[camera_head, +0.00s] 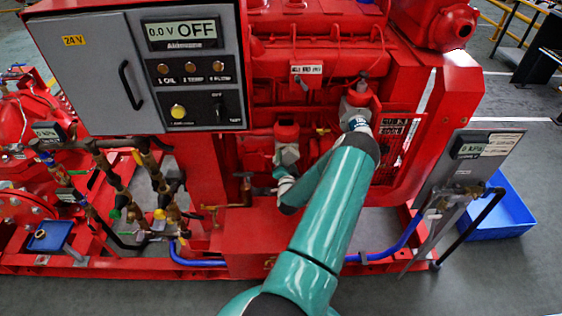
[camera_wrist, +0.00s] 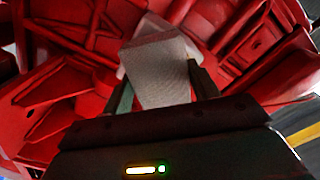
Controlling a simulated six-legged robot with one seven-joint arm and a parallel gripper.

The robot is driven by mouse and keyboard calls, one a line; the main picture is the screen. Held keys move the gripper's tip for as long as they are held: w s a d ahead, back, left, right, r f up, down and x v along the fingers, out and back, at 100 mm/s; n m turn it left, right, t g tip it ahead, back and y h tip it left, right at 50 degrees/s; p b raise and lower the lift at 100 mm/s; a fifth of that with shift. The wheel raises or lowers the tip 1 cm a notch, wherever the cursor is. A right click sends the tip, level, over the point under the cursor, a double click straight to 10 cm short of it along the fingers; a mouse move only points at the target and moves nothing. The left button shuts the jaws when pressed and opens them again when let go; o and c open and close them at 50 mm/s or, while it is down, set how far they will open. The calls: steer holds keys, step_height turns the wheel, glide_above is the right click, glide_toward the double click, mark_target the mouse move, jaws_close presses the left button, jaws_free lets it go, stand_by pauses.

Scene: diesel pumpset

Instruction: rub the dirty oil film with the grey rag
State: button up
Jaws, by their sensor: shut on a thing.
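My gripper (camera_wrist: 161,84) is shut on the grey rag (camera_wrist: 155,55) in the wrist view. The rag is a pale grey, block-like piece between the two fingers and sticks out beyond their tips. Red machine parts lie behind it; I cannot tell whether the rag touches them. In the head view my teal arm reaches up to the front of the red pumpset (camera_head: 325,60), and I cannot clearly make out the gripper or the rag there. I cannot make out the dirty oil film in either view.
A grey control box (camera_head: 190,75) reading OFF juts out at the upper left. Brass valves and pipes (camera_head: 160,190) stand below it. A tilted gauge panel (camera_head: 455,185) and a blue bin (camera_head: 505,212) are at the right. Open grey floor (camera_head: 480,275) lies in front at right.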

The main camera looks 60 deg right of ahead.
mark_target(296, 160)
steer(key=shift+s+d, duration=0.5)
steer(key=shift+s, duration=0.4)
steer(key=shift+s+d, duration=0.5)
steer(key=shift+s, duration=0.35)
steer(key=shift+w+a+r, duration=0.1)
steer(key=shift+w+a, duration=0.4)
steer(key=shift+w, duration=0.6)
steer(key=shift+w+a, duration=0.55)
steer(key=shift+w, duration=0.5)
steer(key=shift+w+a+r, duration=0.1)
steer(key=shift+w+a, duration=0.4)
steer(key=shift+w, duration=0.6)
steer(key=shift+f, duration=0.1)
steer(key=shift+s, duration=0.1)
steer(key=v, duration=0.6)
steer(key=shift+s+a+f, duration=0.1)
steer(key=shift+a, duration=0.05)
steer(key=shift+v, duration=1.35)
